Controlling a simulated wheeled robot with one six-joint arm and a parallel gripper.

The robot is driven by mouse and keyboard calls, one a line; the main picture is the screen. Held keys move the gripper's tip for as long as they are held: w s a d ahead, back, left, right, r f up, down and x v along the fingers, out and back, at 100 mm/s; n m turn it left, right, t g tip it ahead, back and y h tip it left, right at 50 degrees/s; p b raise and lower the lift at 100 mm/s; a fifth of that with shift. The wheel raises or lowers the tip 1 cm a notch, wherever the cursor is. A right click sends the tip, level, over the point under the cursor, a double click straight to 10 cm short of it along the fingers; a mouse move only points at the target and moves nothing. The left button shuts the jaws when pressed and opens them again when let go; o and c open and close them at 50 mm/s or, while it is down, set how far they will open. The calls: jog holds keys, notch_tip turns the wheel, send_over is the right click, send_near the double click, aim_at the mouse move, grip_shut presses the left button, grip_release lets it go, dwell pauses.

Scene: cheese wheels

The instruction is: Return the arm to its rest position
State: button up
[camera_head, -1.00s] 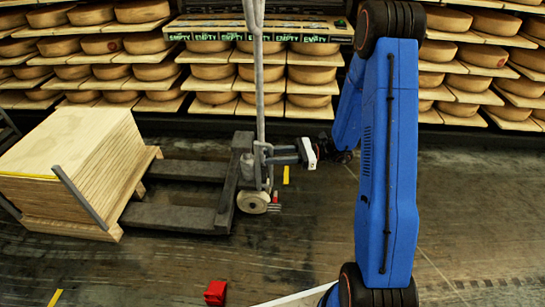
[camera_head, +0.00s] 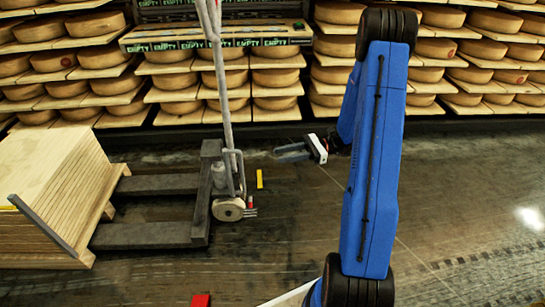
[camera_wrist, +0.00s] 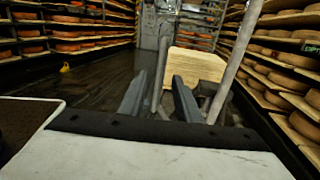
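My blue arm (camera_head: 372,165) rises on the right side of the head view and bends back down behind itself to my gripper (camera_head: 280,153). My gripper points left, above the floor, apart from the grey pallet jack (camera_head: 221,110) to its left. In the wrist view, the two dark fingers of my gripper (camera_wrist: 158,90) stand apart with nothing held between them. The jack's upright pole (camera_wrist: 161,75) shows beyond the gap between the fingers.
Shelves of cheese wheels (camera_head: 280,78) line the back. A stack of pale boards (camera_head: 55,180) stands at the left by the jack's forks (camera_head: 150,235). A red object (camera_head: 200,300) lies at the front edge. Open floor (camera_head: 460,200) lies to the right.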

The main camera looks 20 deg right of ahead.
jog(key=shift+s+d, duration=0.15)
jog(key=shift+d, duration=0.6)
jog(key=s+a+r+n+g+h, duration=0.6)
jog(key=s+a+r+n+h, duration=0.3)
jog(key=s, duration=0.4)
jog(key=s+r+n+t+h, duration=0.8)
jog(key=s+r+n, duration=0.2)
jog(key=s, duration=0.5)
jog(key=shift+d+n+h, duration=0.4)
dwell(0.5)
